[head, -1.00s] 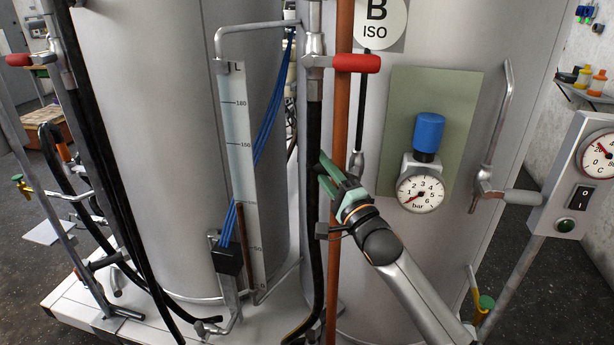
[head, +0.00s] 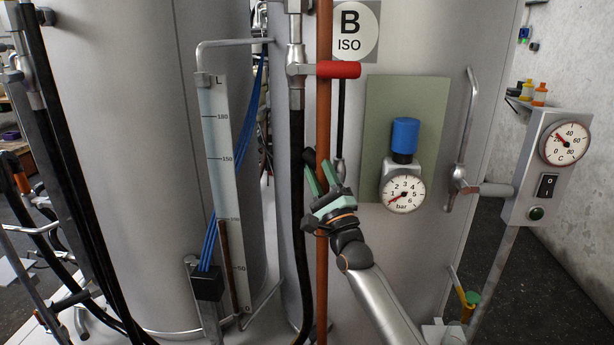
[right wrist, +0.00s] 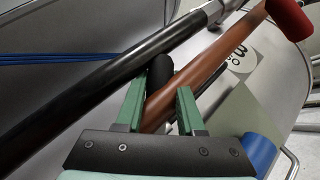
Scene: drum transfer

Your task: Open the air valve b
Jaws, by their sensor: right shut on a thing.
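In the right wrist view, a rounded black handle end (right wrist: 160,72) shows by the left fingertip of the right gripper (right wrist: 160,90). The same black handle (head: 309,157) shows beside the fingers in the head view. The rest of the handle is hidden, so how it joins the valve cannot be told. My left gripper is not in view.
The brown pipe (head: 323,90) and black hose (head: 297,140) run close by the gripper. A red-handled valve (head: 338,69) sits above. Right are a blue-topped gauge (head: 402,190), a bent metal lever (head: 463,140) and a control box (head: 540,165).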

